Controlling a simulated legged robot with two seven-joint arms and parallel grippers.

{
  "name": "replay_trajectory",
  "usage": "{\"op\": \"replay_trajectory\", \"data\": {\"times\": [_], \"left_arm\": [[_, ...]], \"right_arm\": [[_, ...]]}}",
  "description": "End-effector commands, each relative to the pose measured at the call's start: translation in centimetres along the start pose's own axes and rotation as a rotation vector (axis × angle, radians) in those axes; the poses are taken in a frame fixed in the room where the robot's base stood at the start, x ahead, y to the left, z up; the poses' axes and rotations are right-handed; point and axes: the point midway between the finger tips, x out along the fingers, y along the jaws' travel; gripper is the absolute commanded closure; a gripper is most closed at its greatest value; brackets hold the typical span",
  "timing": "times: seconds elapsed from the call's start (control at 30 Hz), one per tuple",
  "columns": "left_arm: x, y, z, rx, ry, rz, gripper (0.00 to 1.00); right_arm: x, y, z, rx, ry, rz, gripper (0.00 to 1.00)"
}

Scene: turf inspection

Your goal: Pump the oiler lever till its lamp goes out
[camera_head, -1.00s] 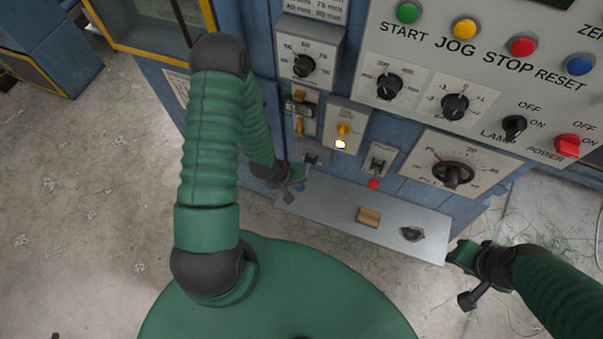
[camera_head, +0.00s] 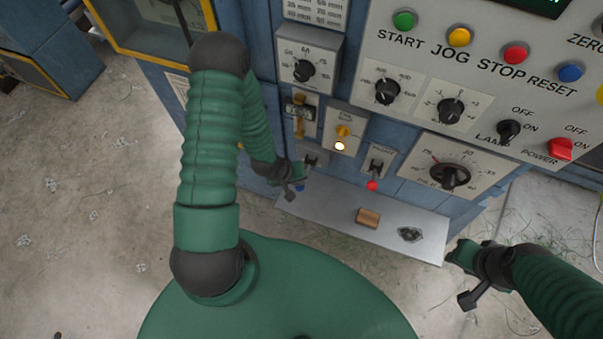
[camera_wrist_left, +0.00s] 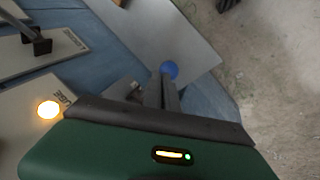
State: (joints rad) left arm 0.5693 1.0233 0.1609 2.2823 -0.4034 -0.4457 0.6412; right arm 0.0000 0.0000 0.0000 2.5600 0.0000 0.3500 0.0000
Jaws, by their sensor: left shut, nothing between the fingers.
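The plate marked LUBE in the left wrist view carries a lit lamp (camera_wrist_left: 48,109). In the head view this lamp (camera_head: 339,146) glows pale yellow just below a small yellow lever (camera_head: 343,131), which looks like the oiler lever. My left gripper (camera_head: 294,186) is below and left of that plate, apart from the yellow lever. It is shut and empty. A blue knob (camera_head: 299,189) is right by its fingertips, and the knob (camera_wrist_left: 169,70) shows just beyond the fingers (camera_wrist_left: 161,92) in the left wrist view; I cannot tell whether they touch. My right gripper (camera_head: 464,254) is off the shelf's right end, its fingers unclear.
A grey shelf (camera_head: 330,210) juts out below, bearing a wooden block (camera_head: 368,217) and a dark object (camera_head: 410,234).

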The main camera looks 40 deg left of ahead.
Motion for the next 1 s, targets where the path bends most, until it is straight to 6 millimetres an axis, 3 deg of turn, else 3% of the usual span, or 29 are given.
{"op": "replay_trajectory", "data": {"times": [0.8,1.0], "left_arm": [[-3.7,2.8,-2.7,0.001,0.008,0.004,1.0],[-3.9,3.0,-2.9,0.001,0.007,0.003,1.0]], "right_arm": [[-4.2,0.0,-1.0,0.0,0.0,0.0,0.67],[-4.4,0.0,-1.0,0.0,0.0,0.0,0.67]]}}
